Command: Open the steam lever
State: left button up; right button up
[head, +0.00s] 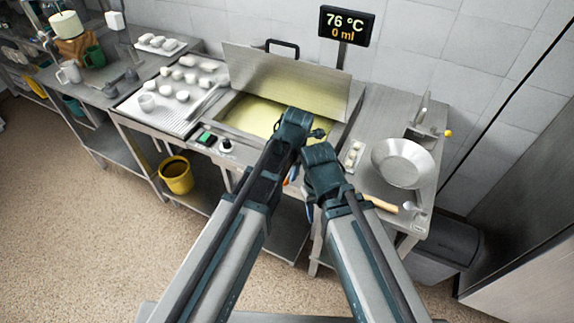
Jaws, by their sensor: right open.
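A steel vat (246,113) of pale yellow liquid stands in the middle, with its lid tilted up behind it. I cannot clearly make out the steam lever. A small orange-red piece (287,181) and a bit of blue show at the vat's front, between my arms, and I cannot tell what they belong to. My right gripper (308,206) points down in front of the vat's front side, partly hidden by its own wrist. It is open and nothing shows in it. My left arm reaches over the vat's front edge, and its gripper fingers are hidden behind its wrist.
A display (346,25) reads 76 °C and 0 ml. A table with white pieces (183,96) stands left. A side table with a steel bowl (402,163) and a wooden-handled tool (381,204) stands right. A yellow bucket (176,177) sits below. The front floor is free.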

pick_arm(q)
jog(key=r+p, duration=0.2)
jog(key=r, duration=0.1)
jog(key=r+p, duration=0.2)
jog(key=shift+s+d+r, duration=0.15)
jog(key=shift+s+d, duration=0.15)
jog(key=shift+s, duration=0.1)
pick_arm(e)
notch_tip(320, 180, up, 5)
jog(key=shift+r, duration=0.15)
pick_arm(q)
jog(key=s+a+m+g+h, duration=0.1)
jog(key=s+a+m, duration=0.45)
jog(key=m, duration=0.75)
jog(key=s+a+m, duration=0.3)
jog(key=a+m, duration=0.6)
jog(key=m, duration=0.3)
jog(key=s+d+f+m+b, duration=0.1)
jog(key=s+d+f+b, duration=0.1)
jog(key=d, duration=0.3)
jog(key=s+d+f+m+g+y+b, duration=0.1)
jog(key=s+d+f+m+b, duration=0.1)
jog(key=d, duration=0.4)
jog(key=shift+s+d+f+m, duration=0.25)
jog(key=shift+s+f, duration=0.2)
jog(key=shift+s, duration=0.5)
pick_arm(e)
notch_tip(320, 180, down, 5)
jog(key=shift+r, duration=0.15)
